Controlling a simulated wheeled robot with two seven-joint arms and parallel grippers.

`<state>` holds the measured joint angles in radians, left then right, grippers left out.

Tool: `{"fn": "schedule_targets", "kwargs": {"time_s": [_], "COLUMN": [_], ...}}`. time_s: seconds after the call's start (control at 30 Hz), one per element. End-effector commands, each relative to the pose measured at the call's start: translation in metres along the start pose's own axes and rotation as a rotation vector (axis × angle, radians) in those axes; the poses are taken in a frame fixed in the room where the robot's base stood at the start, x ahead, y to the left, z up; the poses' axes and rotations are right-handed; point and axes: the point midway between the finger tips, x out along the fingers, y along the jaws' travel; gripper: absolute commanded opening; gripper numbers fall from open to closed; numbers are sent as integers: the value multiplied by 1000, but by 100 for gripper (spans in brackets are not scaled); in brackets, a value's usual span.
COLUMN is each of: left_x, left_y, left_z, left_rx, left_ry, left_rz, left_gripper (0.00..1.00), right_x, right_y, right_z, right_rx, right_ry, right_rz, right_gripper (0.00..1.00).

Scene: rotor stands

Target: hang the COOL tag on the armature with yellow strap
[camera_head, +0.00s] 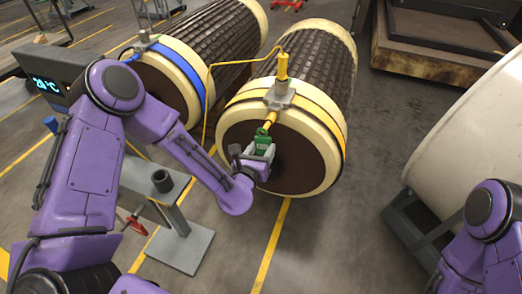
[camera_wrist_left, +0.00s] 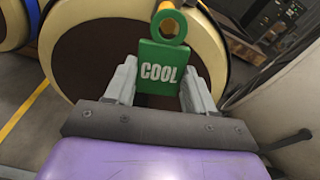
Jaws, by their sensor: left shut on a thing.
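The green COOL tag (camera_head: 262,143) is in my left gripper (camera_head: 256,156), whose fingers are shut on its sides. The tag is upright in front of the end face of the armature with yellow strap (camera_head: 236,135). In the left wrist view, the tag (camera_wrist_left: 160,72) faces me with its ring on top. A yellow peg (camera_head: 270,119) sticks out from a grey clamp (camera_head: 279,96) on the armature's top rim. The tag's ring overlaps the peg's end; I cannot tell whether the peg passes through it. My right gripper is out of view.
A second armature with a blue strap (camera_head: 190,62) lies to the left. A display reading 20°C (camera_head: 48,84) stands at far left. A grey stand (camera_head: 182,240) is below my left arm. A large white cylinder (camera_head: 470,130) is at right.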

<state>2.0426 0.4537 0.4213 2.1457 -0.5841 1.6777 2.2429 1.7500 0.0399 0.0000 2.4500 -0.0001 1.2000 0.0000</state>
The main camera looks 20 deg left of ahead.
Motion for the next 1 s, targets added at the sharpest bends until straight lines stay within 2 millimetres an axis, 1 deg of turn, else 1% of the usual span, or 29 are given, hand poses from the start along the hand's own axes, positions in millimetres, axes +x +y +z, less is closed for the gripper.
{"fn": "schedule_targets", "kwargs": {"time_s": [0.17, 0.53, 1.0], "left_x": [2, 12, 13], "left_y": [0, 0, 0], "left_z": [0, -1, -1], "left_rx": [0, 0, 0], "left_ry": [0, 0, -1], "left_rz": [0, 0, 0], "left_gripper": [23, 23, 23], "right_x": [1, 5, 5], "right_y": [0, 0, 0], "right_z": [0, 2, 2], "right_rx": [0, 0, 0], "right_ry": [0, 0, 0], "right_rz": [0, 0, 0], "right_gripper": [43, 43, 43]}}
